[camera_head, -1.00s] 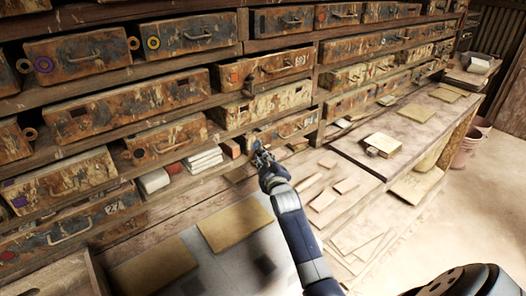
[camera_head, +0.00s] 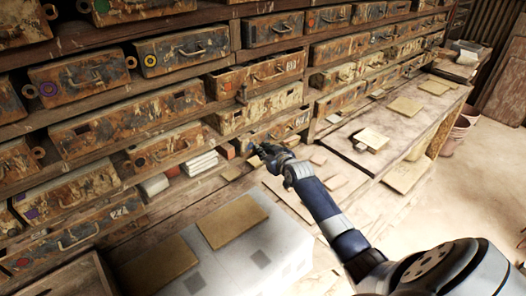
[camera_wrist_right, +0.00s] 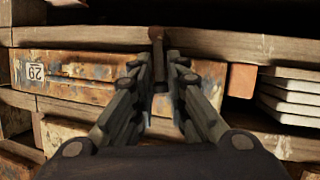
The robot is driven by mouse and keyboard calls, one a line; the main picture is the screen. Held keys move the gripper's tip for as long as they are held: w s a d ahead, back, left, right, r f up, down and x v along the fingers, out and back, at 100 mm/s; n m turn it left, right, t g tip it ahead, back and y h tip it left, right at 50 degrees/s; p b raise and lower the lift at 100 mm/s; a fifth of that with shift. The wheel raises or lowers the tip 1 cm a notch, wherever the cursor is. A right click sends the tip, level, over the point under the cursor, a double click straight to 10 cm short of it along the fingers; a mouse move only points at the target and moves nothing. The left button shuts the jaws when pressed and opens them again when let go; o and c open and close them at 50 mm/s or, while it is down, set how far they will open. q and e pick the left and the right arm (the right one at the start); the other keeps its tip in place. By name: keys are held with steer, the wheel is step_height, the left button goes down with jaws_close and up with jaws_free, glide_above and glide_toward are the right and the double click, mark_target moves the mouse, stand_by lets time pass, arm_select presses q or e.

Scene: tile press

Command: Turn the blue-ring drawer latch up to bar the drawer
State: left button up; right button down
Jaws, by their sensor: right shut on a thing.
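My right gripper (camera_head: 260,152) is at the left end of a worn, rusty drawer (camera_head: 280,127) in the lower row. In the right wrist view, the gripper (camera_wrist_right: 160,92) is shut on a narrow brown latch (camera_wrist_right: 157,48) that stands upright in the picture between the fingers. The same drawer front (camera_wrist_right: 75,75) shows beside it, its number label upside down. The fingers hide the lower part of the latch. I cannot make out the blue ring clearly in either view. My left gripper is not in view.
White stacked tiles (camera_head: 200,163) and a reddish block (camera_head: 226,151) lie left of the gripper. A wooden shelf rail (camera_wrist_right: 240,45) crosses the wrist view close to the fingers. A grey table (camera_head: 215,262) with flat tan boards is in front. The bench (camera_head: 345,150) lies to the right.

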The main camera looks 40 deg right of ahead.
steer(key=shift+d, duration=0.15)
stand_by(0.4)
steer(key=c, duration=1.7)
jaws_free()
steer(key=shift+s, duration=0.1)
steer(key=v, duration=1.1)
steer(key=shift+s+r, duration=0.2)
steer(key=shift+s, duration=0.15)
